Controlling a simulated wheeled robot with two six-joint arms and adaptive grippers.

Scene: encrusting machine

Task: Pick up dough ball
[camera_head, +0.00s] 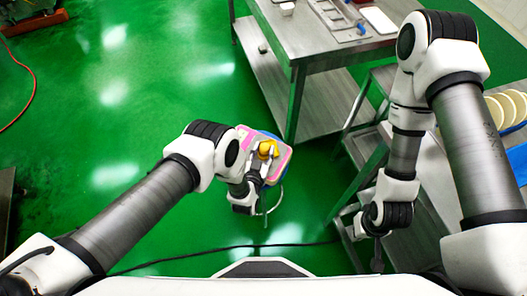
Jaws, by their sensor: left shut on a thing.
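My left gripper (264,163) is in the middle of the view, over the green floor. My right gripper (376,262) hangs low at the right, pointing down, well apart from the lump. Its fingers are too dark and small to tell whether they are open.
A steel table (345,48) with a lower shelf stands at the top right, holding trays and a small white container (287,8). Pale round discs (509,107) lie at the right edge. Steel steps (352,153) stand beside my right arm. The green floor (120,80) at left is mostly clear.

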